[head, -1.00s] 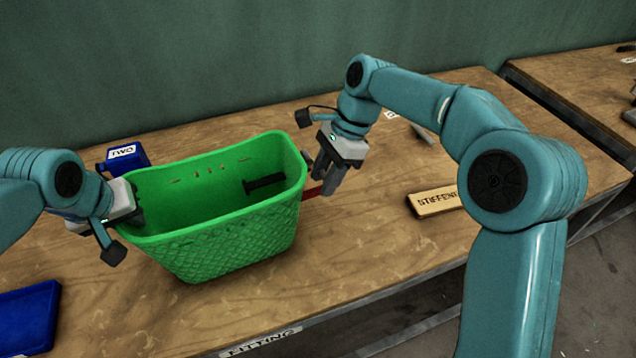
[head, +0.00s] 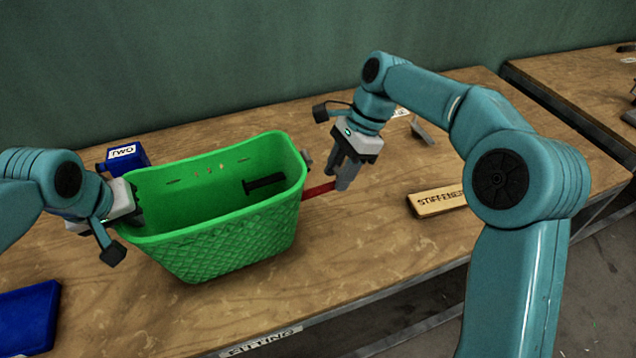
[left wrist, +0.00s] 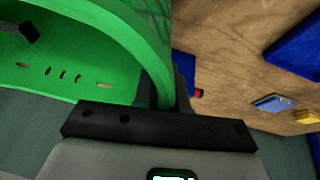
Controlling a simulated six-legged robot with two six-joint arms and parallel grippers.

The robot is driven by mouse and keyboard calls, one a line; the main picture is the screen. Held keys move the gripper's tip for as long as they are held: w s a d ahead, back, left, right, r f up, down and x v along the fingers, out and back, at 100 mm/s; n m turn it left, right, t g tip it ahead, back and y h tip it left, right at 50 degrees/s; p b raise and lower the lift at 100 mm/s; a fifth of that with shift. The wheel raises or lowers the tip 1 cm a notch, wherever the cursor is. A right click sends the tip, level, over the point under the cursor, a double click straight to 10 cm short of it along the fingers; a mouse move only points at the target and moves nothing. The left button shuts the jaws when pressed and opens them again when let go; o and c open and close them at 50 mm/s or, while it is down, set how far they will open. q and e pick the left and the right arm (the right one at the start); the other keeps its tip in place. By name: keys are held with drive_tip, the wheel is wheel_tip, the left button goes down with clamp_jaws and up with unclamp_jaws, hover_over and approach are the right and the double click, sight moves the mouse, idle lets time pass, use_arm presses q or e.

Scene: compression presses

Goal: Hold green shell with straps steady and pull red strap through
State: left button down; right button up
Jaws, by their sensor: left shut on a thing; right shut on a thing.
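The green shell (head: 215,243) stands upright on the wooden table, an open basket shape with a black piece (head: 265,184) inside and small slots in its back wall. My left gripper (head: 137,212) is shut on the shell's left rim; the green wall also shows between its fingers in the left wrist view (left wrist: 150,50). The red strap (head: 319,190) sticks out of the shell's right end. My right gripper (head: 343,184) is shut on the strap's outer end, a little right of the shell. The strap's run inside the shell is hidden.
A blue bin labelled TWO (head: 124,157) stands behind the shell at the left. Another blue bin (head: 28,315) is at the front left. A wooden block marked STIFFENER (head: 437,202) lies to the right. The table front is clear.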

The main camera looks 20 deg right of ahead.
drive_tip(key=shift+d, duration=0.7)
drive_tip(key=shift+w+d, duration=0.1)
drive_tip(key=shift+d, duration=0.9)
drive_tip(key=o, duration=1.2)
drive_tip(key=shift+o, duration=0.2)
drive_tip(key=shift+r, duration=0.1)
drive_tip(key=v, duration=1.1)
drive_tip(key=shift+r, duration=0.4)
